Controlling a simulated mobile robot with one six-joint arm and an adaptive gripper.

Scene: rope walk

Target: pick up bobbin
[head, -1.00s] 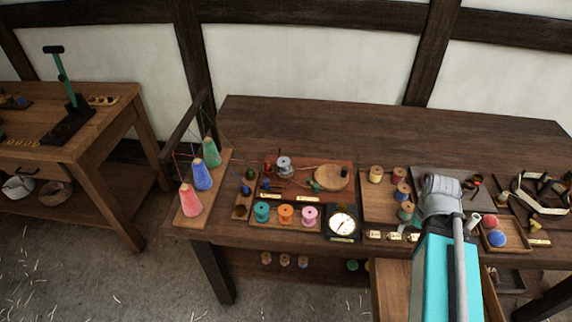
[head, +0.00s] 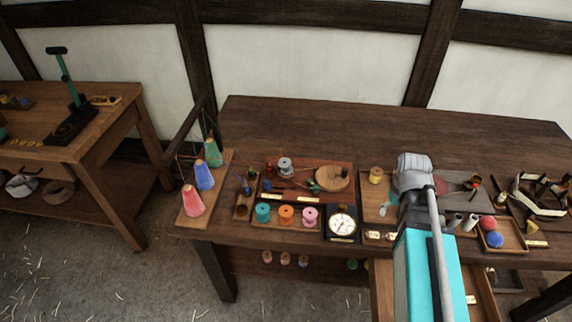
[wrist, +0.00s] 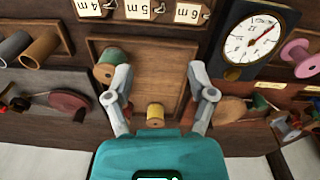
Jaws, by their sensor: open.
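A yellow bobbin (head: 376,175) stands in a shallow wooden tray (head: 368,207) on the long table. In the wrist view the same yellow bobbin (wrist: 155,115) shows low between the two fingers, in the tray (wrist: 150,42). My gripper (wrist: 160,78) is open and empty above the tray, one finger on each side of the yellow bobbin's line. A green bobbin (wrist: 106,66) stands in the tray's corner, partly behind the left finger. In the head view my arm hides the fingertips and the tray's right part.
A dial gauge (head: 342,223) stands left of the tray, with teal, orange and pink spools (head: 286,215) beyond it. The table's back strip (head: 300,125) is clear.

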